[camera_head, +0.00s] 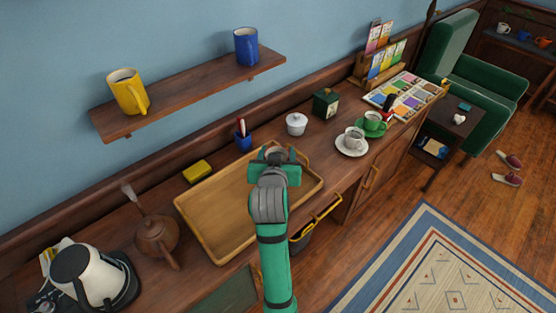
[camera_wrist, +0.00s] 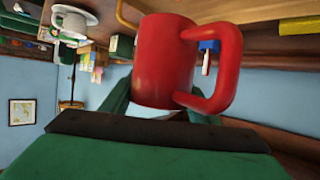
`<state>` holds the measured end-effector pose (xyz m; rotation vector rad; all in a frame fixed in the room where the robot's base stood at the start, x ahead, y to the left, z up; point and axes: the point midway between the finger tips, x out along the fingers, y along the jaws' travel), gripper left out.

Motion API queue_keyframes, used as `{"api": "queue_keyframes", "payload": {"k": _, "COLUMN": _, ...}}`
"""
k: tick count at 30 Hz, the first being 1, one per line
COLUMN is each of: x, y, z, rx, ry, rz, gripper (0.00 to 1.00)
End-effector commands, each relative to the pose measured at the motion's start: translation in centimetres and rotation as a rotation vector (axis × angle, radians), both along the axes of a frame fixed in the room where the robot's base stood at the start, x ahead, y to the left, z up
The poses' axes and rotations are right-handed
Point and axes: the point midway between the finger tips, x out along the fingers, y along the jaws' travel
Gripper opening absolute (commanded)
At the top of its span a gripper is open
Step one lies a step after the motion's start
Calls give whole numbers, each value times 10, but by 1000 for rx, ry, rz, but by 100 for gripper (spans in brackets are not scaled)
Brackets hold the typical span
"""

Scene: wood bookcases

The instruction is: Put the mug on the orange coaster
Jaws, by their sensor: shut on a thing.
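A red mug (camera_wrist: 163,62) fills the middle of the wrist view, with its handle to the right. My gripper (camera_head: 277,156) is shut on it. In the head view the gripper is over the back right part of a wooden tray (camera_head: 218,213) and hides most of the mug. I cannot tell its exact height above the tray. I see no orange coaster in either view.
A white cup on a saucer (camera_head: 352,147) is to the right. A brown pot (camera_head: 157,236) and a kettle (camera_head: 88,275) are at left. A shelf (camera_head: 190,96) hangs above.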

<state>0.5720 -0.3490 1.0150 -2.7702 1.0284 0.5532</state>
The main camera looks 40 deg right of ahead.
Motion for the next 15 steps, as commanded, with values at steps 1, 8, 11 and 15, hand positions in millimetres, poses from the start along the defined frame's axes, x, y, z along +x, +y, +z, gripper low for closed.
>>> {"api": "queue_keyframes", "payload": {"k": 1, "x": 8, "y": -8, "z": -4, "rx": -1, "ry": 0, "rz": -2, "gripper": 25}}
{"api": "queue_keyframes", "payload": {"k": 8, "x": 32, "y": -28, "z": -42, "rx": -1, "ry": 1, "rz": -1, "gripper": 25}}
{"api": "queue_keyframes", "payload": {"k": 11, "x": 39, "y": -33, "z": -52, "rx": -1, "ry": -1, "rz": -1, "gripper": 25}}
{"api": "queue_keyframes", "payload": {"k": 15, "x": 43, "y": -36, "z": -57, "rx": -2, "ry": -2, "rz": 0, "gripper": 25}}
